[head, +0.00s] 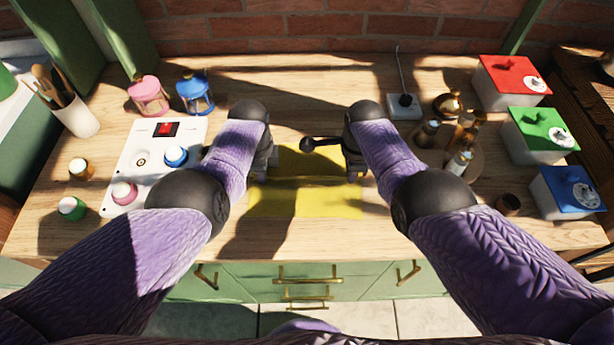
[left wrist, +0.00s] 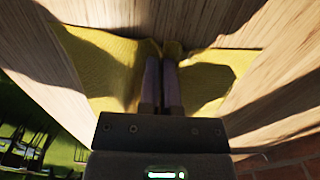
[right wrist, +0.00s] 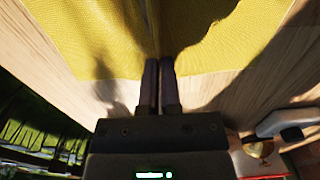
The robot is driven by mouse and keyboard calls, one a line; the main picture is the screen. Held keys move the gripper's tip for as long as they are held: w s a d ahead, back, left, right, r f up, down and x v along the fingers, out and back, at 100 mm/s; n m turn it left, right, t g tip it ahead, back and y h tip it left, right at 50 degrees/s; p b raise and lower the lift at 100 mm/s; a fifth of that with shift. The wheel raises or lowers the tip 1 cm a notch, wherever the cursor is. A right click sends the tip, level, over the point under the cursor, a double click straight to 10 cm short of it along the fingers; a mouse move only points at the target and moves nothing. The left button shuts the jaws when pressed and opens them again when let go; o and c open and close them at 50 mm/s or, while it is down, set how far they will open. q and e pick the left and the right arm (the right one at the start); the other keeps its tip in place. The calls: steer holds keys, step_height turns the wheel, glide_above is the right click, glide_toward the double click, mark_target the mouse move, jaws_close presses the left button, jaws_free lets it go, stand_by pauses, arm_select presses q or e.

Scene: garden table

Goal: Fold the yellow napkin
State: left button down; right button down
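The yellow napkin (head: 305,201) lies on the wooden table in front of me, between my two grippers. A raised crease runs across it from one gripper to the other, with cloth on both sides of the crease. My left gripper (head: 270,174) is shut on the napkin's left side; in the left wrist view the cloth (left wrist: 105,70) bunches at the closed fingertips (left wrist: 161,55). My right gripper (head: 354,172) is shut on the right side; in the right wrist view the cloth (right wrist: 85,35) creases at its closed fingertips (right wrist: 159,65). My arms hide parts of the table.
A round tray (head: 478,168) with bottles and red (head: 507,85), green (head: 537,138) and blue (head: 567,196) boxes stand at right. A dark round-ended rod (head: 309,145) shows between the grippers.

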arm_select(q)
steer(key=shift+s, duration=0.1)
